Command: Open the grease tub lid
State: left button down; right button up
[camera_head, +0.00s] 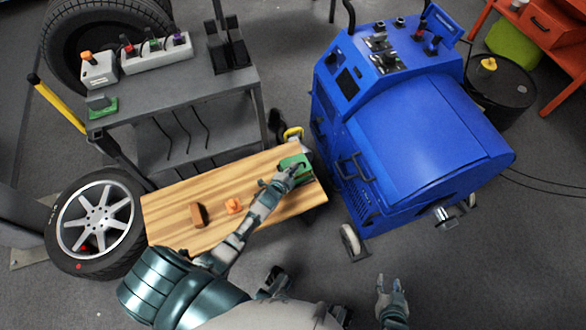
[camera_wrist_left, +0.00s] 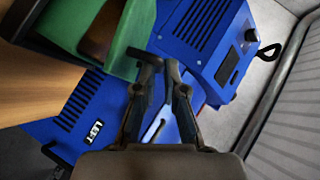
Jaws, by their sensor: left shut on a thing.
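The green grease tub (camera_head: 296,163) is at the right end of the wooden bench. It also shows in the left wrist view (camera_wrist_left: 118,50), at the upper left, with a brown area inside its green edge. My left gripper (camera_head: 283,178) reaches across the bench to the tub's near side. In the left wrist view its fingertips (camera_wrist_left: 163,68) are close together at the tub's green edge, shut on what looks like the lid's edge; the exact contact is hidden. My right gripper (camera_head: 389,282) is off the bench, low in the picture, with its fingers apart and empty.
The wooden bench top (camera_head: 170,215) holds a brown block (camera_head: 198,214) and an orange item (camera_head: 234,205) left of my left forearm. A blue machine (camera_head: 420,130) stands close beyond the bench's right end. A grey cart (camera_head: 190,95) stands behind. A wheel (camera_head: 95,215) is at left.

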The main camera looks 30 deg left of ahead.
pick_arm(q)
jog(key=shift+a+f, duration=0.1)
jog(key=shift+a, duration=0.2)
jog(key=shift+d, duration=0.2)
jog(key=c, duration=1.5)
grip_release()
jog(key=shift+a, duration=0.1)
jog(key=shift+s, duration=0.1)
